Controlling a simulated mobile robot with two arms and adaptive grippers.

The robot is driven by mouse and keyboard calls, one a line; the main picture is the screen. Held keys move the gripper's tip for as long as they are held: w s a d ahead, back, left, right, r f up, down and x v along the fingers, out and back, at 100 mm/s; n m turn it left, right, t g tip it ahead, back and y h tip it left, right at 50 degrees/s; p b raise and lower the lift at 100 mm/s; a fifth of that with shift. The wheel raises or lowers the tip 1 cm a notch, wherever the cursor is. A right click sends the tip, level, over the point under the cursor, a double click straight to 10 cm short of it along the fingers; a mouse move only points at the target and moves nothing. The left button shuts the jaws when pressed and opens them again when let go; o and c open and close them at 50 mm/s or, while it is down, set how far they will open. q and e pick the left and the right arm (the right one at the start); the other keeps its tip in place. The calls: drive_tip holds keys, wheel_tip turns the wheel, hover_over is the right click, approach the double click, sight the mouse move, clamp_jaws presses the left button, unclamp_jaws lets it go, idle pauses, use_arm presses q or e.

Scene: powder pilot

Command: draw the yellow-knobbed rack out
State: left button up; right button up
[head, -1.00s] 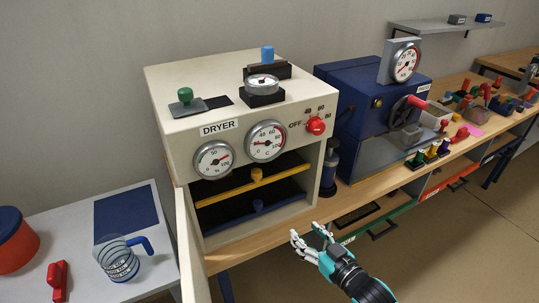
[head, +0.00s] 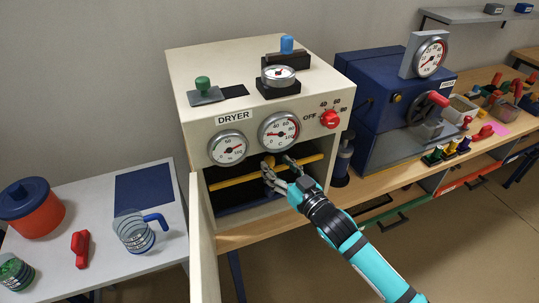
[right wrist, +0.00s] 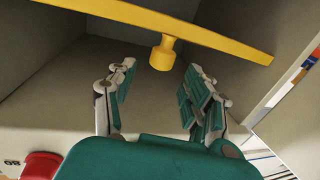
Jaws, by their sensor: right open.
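The yellow-edged rack (head: 232,181) sits inside the cream dryer (head: 255,95), its front bar crossing the open chamber. Its yellow knob (head: 268,161) is at the middle of the bar, partly hidden by my fingers in the head view. In the right wrist view the knob (right wrist: 163,54) hangs from the bar (right wrist: 215,40), in the gap between the fingertips. My right gripper (head: 279,167) is open, with a finger on either side of the knob; no contact is visible. The left gripper is not in view.
The dryer door (head: 203,245) stands open at the left of the chamber. A blue-edged rack (head: 238,208) lies below the yellow one. A blue press (head: 375,115) stands to the right. A white table (head: 95,255) at left holds a red pot (head: 35,215) and a jug (head: 133,235).

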sight(269, 158)
drive_tip(key=shift+x, duration=2.15)
drive_tip(key=shift+c, duration=0.2)
clamp_jaws()
